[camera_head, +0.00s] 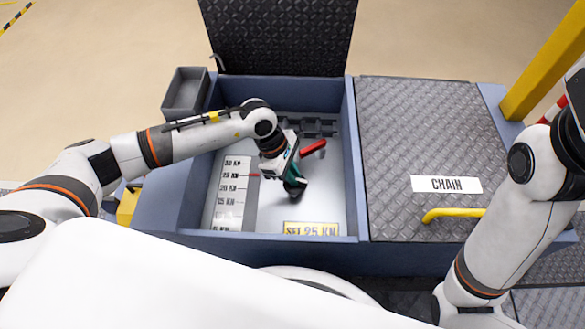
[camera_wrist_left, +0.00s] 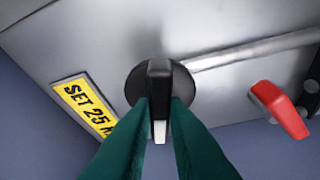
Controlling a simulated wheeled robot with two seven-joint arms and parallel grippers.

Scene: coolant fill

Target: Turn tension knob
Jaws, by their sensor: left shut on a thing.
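The black tension knob (camera_wrist_left: 160,84) with a white pointer mark sits on a grey panel inside the open blue box. My left gripper (camera_wrist_left: 160,112) has its green fingers on both sides of the knob's bar and is shut on it. In the head view my left gripper (camera_head: 294,183) reaches down into the box and largely hides the knob. A scale (camera_head: 229,190) with kN marks and a red pointer (camera_head: 254,175) lies left of it. A yellow label (camera_head: 311,229) reads SET 25 KN. My right gripper is not in view.
A red-handled lever (camera_head: 313,148) is close to the gripper; it also shows in the left wrist view (camera_wrist_left: 279,109). The box's walls (camera_head: 353,165) surround the panel. A closed CHAIN lid (camera_head: 412,130) with a yellow handle (camera_head: 452,214) is at right.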

